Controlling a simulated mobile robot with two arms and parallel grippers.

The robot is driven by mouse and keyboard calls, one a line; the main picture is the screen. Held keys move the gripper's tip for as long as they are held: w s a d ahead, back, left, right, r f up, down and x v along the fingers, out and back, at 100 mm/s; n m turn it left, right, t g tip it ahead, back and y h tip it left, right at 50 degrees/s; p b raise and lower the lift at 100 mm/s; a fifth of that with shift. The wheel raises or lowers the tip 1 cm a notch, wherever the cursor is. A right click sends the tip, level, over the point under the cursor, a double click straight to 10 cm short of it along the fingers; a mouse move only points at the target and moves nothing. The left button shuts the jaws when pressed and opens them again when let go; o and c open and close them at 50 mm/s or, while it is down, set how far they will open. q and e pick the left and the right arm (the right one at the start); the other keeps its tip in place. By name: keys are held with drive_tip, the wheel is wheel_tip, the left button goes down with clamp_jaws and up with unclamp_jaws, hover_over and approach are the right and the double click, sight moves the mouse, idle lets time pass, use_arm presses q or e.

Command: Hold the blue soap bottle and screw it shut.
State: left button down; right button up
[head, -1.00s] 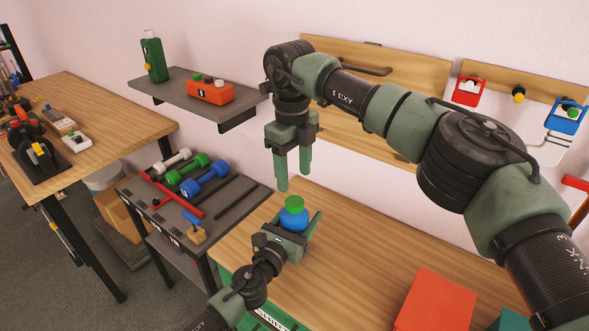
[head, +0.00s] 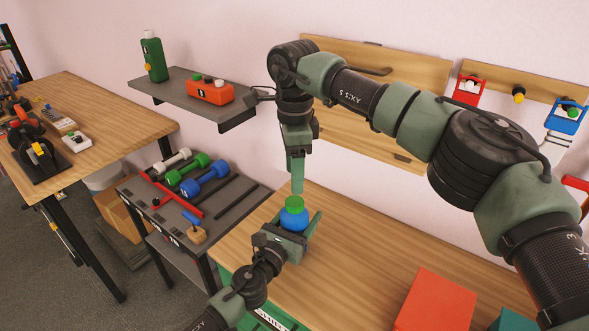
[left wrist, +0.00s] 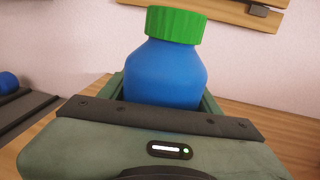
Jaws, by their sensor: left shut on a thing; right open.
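The blue soap bottle (head: 294,221) stands upright near the left end of the wooden workbench (head: 350,265), with a green cap (head: 294,202) on top. In the left wrist view the blue body (left wrist: 165,75) and ribbed green cap (left wrist: 177,25) show close up; the cap sits over the neck, but I cannot tell how tight it is. My left gripper (head: 297,232) is shut around the bottle's body. My right gripper (head: 297,175) points down just above the cap. It is open and empty; its fingers overlap in the head view.
A red box (head: 437,301) stands at the front right of the workbench. A grey rack (head: 225,215) with dumbbells is at the left.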

sight(294, 202)
wheel_tip(294, 202, down, 8)
drive_tip(key=shift+r, duration=0.15)
idle(0.4)
clamp_jaws()
drive_tip(key=m, duration=0.8)
drive_tip(key=shift+o, duration=0.8)
unclamp_jaws()
wheel_tip(294, 202, up, 12)
